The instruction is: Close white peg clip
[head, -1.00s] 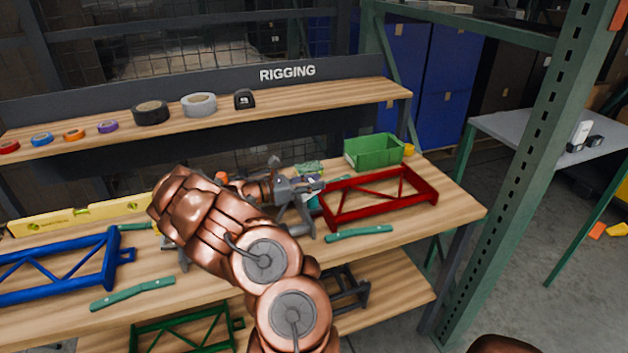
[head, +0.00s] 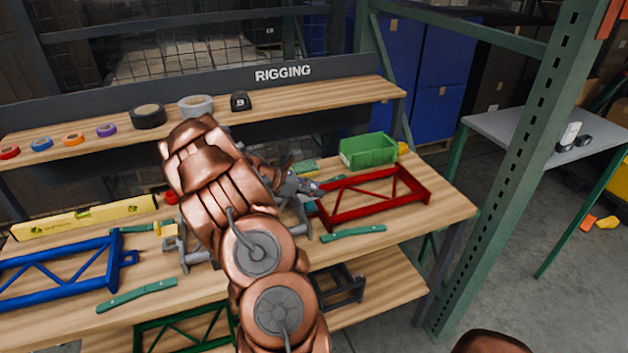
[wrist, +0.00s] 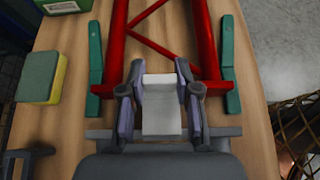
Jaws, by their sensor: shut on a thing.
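The white peg clip (wrist: 161,105) is a pale block between the two fingers of my gripper (wrist: 161,110) in the wrist view. The fingers are shut on its sides. It sits at the near end of the red frame (wrist: 171,45), over a grey bar. I cannot tell whether the clip is fully closed. In the head view my gripper (head: 312,190) is at the left end of the red frame (head: 418,183); the clip cannot be made out there.
Green bars (wrist: 95,68) (wrist: 228,65) lie on both sides of the red frame. A green-and-yellow sponge (wrist: 40,78) lies to the left. A green bin (head: 368,150) stands behind. A blue frame (head: 60,268) and a yellow level (head: 85,215) are on the bench's left.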

